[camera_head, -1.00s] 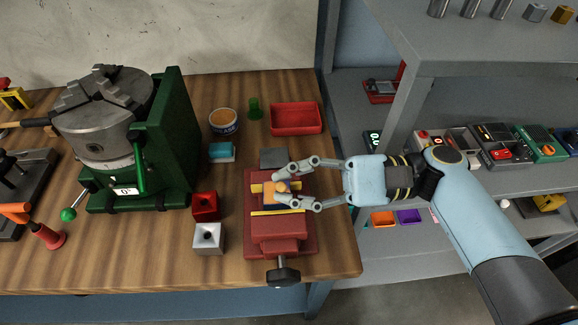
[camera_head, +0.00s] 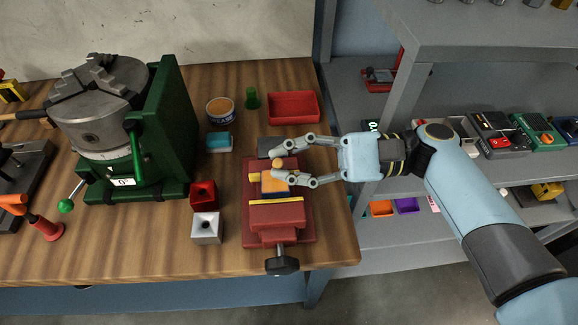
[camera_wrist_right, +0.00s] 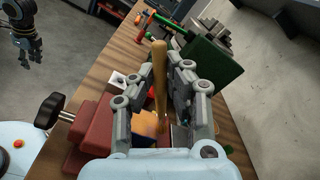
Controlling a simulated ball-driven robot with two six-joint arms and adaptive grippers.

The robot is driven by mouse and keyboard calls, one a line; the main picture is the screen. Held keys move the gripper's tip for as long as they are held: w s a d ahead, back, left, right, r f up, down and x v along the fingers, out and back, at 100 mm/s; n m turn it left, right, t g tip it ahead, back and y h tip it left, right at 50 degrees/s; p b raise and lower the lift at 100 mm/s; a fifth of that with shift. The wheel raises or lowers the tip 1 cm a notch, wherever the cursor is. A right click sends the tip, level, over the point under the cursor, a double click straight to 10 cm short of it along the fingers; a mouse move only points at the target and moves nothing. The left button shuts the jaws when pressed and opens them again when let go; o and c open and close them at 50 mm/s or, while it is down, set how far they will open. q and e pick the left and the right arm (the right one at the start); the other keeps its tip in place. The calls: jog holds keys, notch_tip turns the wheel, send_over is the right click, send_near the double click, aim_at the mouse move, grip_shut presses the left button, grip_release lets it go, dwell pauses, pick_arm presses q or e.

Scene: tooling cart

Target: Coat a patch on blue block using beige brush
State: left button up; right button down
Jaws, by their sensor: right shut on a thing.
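The blue block (camera_head: 286,193) sits clamped in the red vise (camera_head: 280,219) on the wooden bench; an orange area (camera_head: 274,182) covers much of its top. My right gripper (camera_head: 276,165) is over the block, shut on the beige brush (camera_head: 280,163). In the right wrist view, the brush handle (camera_wrist_right: 160,75) stands nearly upright between the fingers, its lower end by the orange and blue block (camera_wrist_right: 147,130). I cannot tell whether the bristles touch it. My left gripper (camera_wrist_right: 27,45) hangs at the wrist view's upper left, fingers apart, empty.
A round tin (camera_head: 220,109), a green cylinder (camera_head: 252,98) and a red tray (camera_head: 293,107) stand behind the vise. A red block (camera_head: 203,194) and a grey block (camera_head: 206,227) lie to its left. A green-based chuck (camera_head: 180,135) stands farther left.

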jog(key=shift+f, duration=0.1)
notch_tip(320, 180, up, 6)
jog(key=p, duration=0.3)
dwell(0.3)
jog(key=shift+r, duration=1.55)
jog(key=shift+f, duration=0.1)
jog(key=shift+w+d+f+b, duration=0.25)
jog(key=shift+w+f+b, duration=0.2)
jog(key=shift+f, duration=0.15)
